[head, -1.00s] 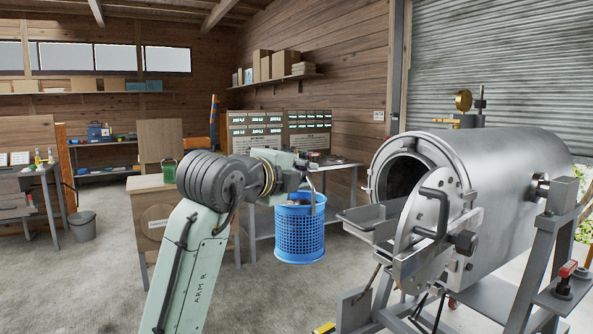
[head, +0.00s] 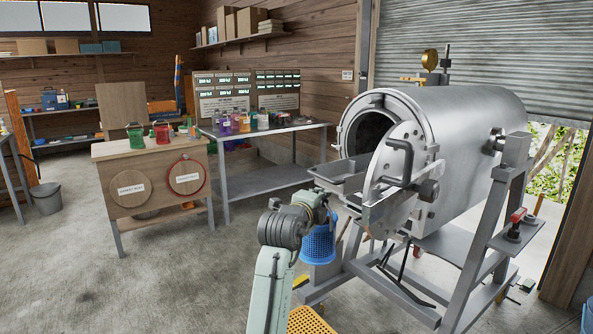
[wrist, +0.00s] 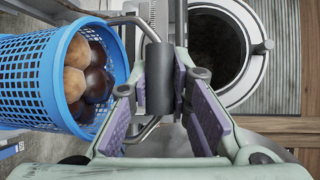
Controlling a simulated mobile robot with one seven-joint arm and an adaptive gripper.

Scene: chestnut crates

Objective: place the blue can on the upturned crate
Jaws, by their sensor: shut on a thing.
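The blue thing I hold is a mesh basket-like can (head: 318,243), hanging below my gripper (head: 322,203) in front of the steel drum machine. In the wrist view my gripper (wrist: 160,85) is shut on the dark round grip of its metal handle. There the can (wrist: 40,75) hangs at the left, with several brown chestnuts (wrist: 88,70) inside. A yellow perforated crate (head: 308,322) shows at the bottom edge of the head view, partly cut off. It looks upturned, and the can hangs above and beyond it in the picture, apart from it.
The drum machine (head: 450,130) with its open door, tray (head: 345,172) and grey frame stands close at the right. A wooden stand (head: 150,190) and a metal table (head: 265,180) with bottles are further back.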

